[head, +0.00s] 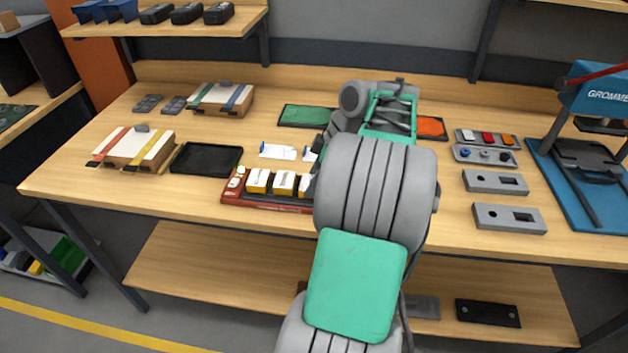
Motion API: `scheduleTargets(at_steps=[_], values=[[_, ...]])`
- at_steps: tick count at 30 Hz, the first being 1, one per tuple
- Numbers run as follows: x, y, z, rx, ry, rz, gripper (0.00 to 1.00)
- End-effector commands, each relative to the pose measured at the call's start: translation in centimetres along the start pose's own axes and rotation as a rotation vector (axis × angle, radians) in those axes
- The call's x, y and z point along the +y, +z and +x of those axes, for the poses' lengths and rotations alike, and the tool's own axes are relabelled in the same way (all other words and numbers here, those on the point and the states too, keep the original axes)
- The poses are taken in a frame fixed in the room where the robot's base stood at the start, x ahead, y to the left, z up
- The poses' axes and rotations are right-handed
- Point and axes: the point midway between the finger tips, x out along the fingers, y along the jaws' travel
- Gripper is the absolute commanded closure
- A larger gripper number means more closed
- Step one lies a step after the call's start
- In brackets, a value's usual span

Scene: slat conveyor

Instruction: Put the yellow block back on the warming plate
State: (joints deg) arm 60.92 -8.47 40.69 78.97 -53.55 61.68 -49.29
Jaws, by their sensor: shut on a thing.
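My arm fills the middle of the head view and reaches over the table; my gripper is hidden behind it, so what it holds does not show. Yellow blocks with white faces (258,181) stand in a row on a red base (262,204) at the table's front, just left of my arm. The right end of this row is hidden by the arm. I cannot tell which block is the task's yellow block. No thing is clearly recognisable as the warming plate.
A black tray (206,160) and a box with red and yellow straps (130,148) lie left. A green mat (307,116) and an orange piece (430,127) lie behind. Grey fixtures (508,218) and a blue press (585,185) stand right. Wood between the strapped boxes is clear.

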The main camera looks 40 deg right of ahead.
Motion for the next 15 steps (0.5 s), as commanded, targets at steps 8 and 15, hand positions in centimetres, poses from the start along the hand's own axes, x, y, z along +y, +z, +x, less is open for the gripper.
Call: scheduleTargets(at_steps=[8,15], values=[[0.00,0.12,0.25,0.000,0.001,0.001,0.75],[-0.01,0.11,0.26,0.000,0.001,0.001,0.28]])
